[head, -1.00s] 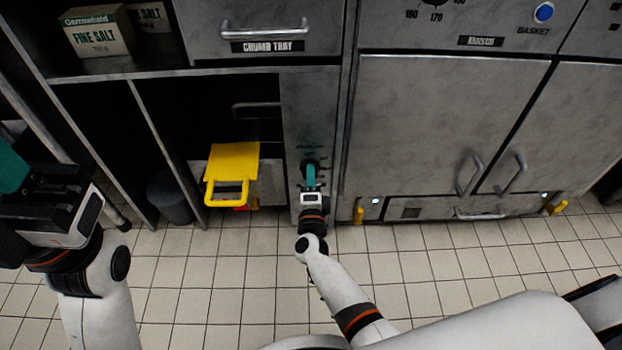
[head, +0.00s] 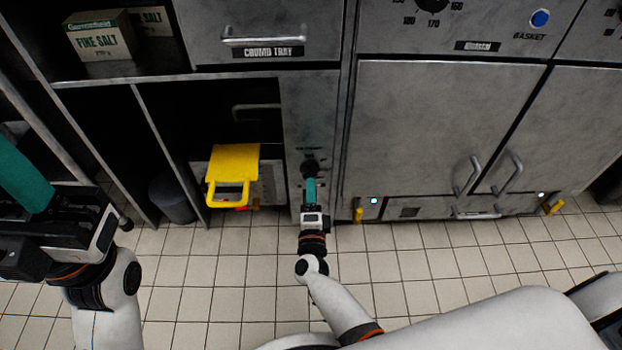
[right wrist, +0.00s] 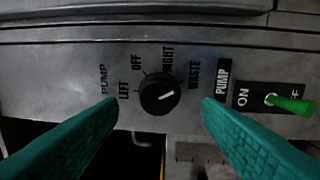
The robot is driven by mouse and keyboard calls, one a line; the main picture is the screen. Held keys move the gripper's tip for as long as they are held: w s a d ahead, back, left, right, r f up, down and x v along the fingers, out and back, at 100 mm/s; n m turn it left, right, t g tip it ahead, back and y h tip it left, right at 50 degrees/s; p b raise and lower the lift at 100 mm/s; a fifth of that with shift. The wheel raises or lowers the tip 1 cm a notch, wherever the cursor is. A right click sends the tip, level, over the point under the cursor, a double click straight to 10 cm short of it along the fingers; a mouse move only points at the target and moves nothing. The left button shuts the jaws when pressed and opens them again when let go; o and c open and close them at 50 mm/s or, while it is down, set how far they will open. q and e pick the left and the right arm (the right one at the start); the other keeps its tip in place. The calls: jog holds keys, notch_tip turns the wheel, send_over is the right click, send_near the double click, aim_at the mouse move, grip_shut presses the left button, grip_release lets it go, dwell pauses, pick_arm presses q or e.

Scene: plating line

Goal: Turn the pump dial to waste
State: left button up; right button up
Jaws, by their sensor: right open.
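The pump dial (right wrist: 160,96) is a round black knob on a grey panel, with LEFT, OFF, RIGHT and WASTE printed around it. Its white pointer line points right and slightly up, toward the WASTE label (right wrist: 195,75). In the head view the dial (head: 309,167) is small and dark, just beyond my right fingertips. My right gripper (right wrist: 160,118) is open, its teal fingers on either side of the dial and apart from it. My left gripper (head: 25,180) is at the left edge, away from the dial; its opening does not show clearly.
A pump switch with a green lever (right wrist: 292,105) is right of the dial, by the ON label. A yellow-handled part (head: 233,163) sits in the bay left of the panel. A grey bin (head: 172,198) stands farther left. The tiled floor (head: 430,270) in front is clear.

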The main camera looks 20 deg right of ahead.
jog(key=p+v, duration=0.1)
jog(key=v, duration=0.6)
jog(key=shift+p, duration=0.35)
jog(key=shift+s, duration=0.1)
